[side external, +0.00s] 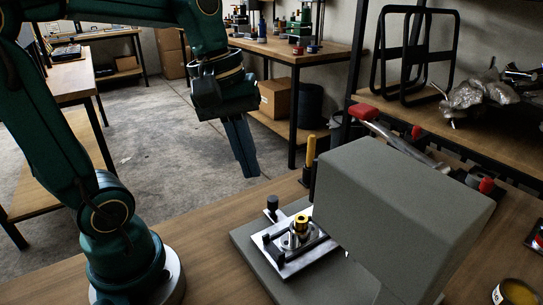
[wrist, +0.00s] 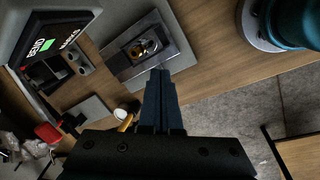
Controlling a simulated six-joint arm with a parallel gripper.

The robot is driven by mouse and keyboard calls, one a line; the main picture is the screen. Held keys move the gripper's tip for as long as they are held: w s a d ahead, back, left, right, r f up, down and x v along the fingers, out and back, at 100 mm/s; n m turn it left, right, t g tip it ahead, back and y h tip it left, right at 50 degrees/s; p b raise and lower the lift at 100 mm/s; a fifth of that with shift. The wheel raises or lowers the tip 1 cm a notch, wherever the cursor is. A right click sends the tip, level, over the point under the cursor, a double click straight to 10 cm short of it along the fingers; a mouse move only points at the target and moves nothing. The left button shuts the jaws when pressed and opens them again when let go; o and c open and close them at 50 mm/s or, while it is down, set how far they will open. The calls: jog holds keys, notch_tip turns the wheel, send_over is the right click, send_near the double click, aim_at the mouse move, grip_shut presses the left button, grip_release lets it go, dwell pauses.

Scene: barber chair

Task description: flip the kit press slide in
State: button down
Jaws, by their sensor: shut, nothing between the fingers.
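The kit press is a large grey block-shaped head (side external: 400,200) over a flat grey base on the bench. A silvery slide plate (side external: 268,241) lies on the base, out beside the head, with dark rails and a black knob (side external: 272,203) at its outer end. A round brass-coloured piece (side external: 301,224) sits in the plate's middle. The slide also shows in the wrist view (wrist: 122,60), beyond my fingertips. My gripper (side external: 250,175) is shut and empty, pointing down in the air, up and left of the slide, apart from the press. The wrist view shows its closed fingers (wrist: 160,73).
A yellow upright handle (side external: 310,152) and a red-ended lever (side external: 365,113) stand behind the press. A yellow-rimmed tin (side external: 517,292) is at front right. A shelf with a black frame (side external: 415,55) stands behind. The bench between my arm and the press is clear.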

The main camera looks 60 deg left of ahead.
aim_at(273, 232)
jog(key=w+a+f+n+g+h, duration=0.2)
jog(key=w+a+f+n, duration=0.2)
jog(key=a+n, duration=0.3)
jog(key=shift+w+a+f+h, duration=0.25)
jog(key=shift+a+f+h, duration=0.25)
jog(key=shift+a, duration=0.5)
jog(key=shift+f, duration=0.15)
jog(key=x, duration=0.9)
jog(key=shift+s+f, duration=0.1)
jog(key=shift+s, duration=0.1)
jog(key=d, duration=0.3)
jog(key=shift+d+f, duration=0.1)
jog(key=shift+f, duration=0.25)
jog(key=shift+d, duration=0.5)
